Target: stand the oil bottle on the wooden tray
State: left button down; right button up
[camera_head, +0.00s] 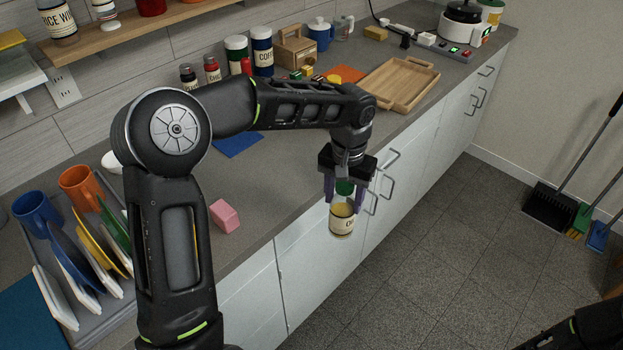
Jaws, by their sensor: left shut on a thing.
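The oil bottle (342,219) has a yellowish body, a pale label and a green cap. My left gripper (345,190) is shut on it near the cap. The bottle hangs upright in front of the counter's front edge, with the floor and cabinet fronts behind it in the view. The wooden tray (388,104) lies on the counter, farther back and to the right of the gripper. Its bare floor shows and it looks empty. Part of my right arm shows at the bottom right corner, but its gripper is out of view.
An orange mat (346,74) and a wooden box (295,50) are behind my left arm. Jars, including a coffee jar (262,52), stand along the wall. A pink block (224,215) and dish rack (92,290) are at left. A cooker (462,32) stands beyond the tray.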

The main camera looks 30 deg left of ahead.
aim_at(402, 92)
jog(key=i+z, duration=0.35)
jog(key=i, duration=1.45)
jog(key=l, duration=0.1)
